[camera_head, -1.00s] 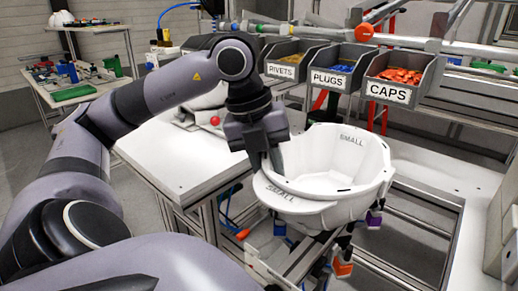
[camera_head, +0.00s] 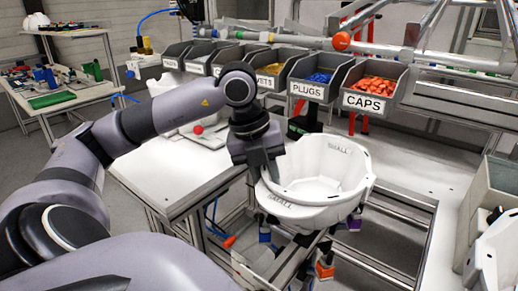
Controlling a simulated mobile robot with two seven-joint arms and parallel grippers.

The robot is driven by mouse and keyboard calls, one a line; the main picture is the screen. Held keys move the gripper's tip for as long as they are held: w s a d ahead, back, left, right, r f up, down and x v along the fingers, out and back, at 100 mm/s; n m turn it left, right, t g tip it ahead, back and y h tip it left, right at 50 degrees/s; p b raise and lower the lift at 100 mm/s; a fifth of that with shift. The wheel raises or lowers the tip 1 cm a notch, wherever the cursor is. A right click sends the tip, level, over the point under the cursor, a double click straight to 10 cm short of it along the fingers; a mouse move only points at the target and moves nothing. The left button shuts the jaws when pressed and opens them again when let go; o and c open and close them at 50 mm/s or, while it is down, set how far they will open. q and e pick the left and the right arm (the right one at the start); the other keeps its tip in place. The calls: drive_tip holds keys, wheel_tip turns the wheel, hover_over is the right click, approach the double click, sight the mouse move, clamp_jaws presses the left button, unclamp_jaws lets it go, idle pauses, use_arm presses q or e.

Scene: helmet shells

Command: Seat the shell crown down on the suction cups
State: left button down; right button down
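A white helmet shell (camera_head: 325,190) marked SMALL is crown down, open side up, in the middle of the view. My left gripper (camera_head: 270,175) is at its left rim and appears closed on the rim wall; its fingertips are partly hidden. Suction cups show below the shell: an orange one (camera_head: 325,270) in front, a purple one (camera_head: 355,223) at right and a blue one (camera_head: 265,235) at left. The shell is over the cups; whether it touches them cannot be told. My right gripper is out of view.
Bins for plugs (camera_head: 308,88) and caps (camera_head: 365,101) stand in a row behind. A white table (camera_head: 175,170) lies left of the shell. A metal frame (camera_head: 400,235) is at right. Another white part (camera_head: 497,255) stands at the far right edge.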

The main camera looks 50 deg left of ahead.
use_arm(q)
drive_tip(key=shift+w+a+f+p, duration=0.1)
drive_tip(key=shift+w+p, duration=0.15)
drive_tip(key=shift+w, duration=0.2)
drive_tip(key=shift+w+a+f+p, duration=0.1)
drive_tip(key=shift+w+p, duration=0.1)
drive_tip(key=shift+w, duration=0.2)
wheel_tip(320, 180, down, 4)
drive_tip(key=b, duration=0.4)
drive_tip(key=shift+s+f, duration=0.1)
drive_tip(key=c, duration=0.9)
unclamp_jaws()
drive_tip(key=d+p+v, duration=0.1)
drive_tip(key=v, duration=0.6)
drive_tip(key=shift+a, duration=0.5)
drive_tip(key=shift+s, duration=0.15)
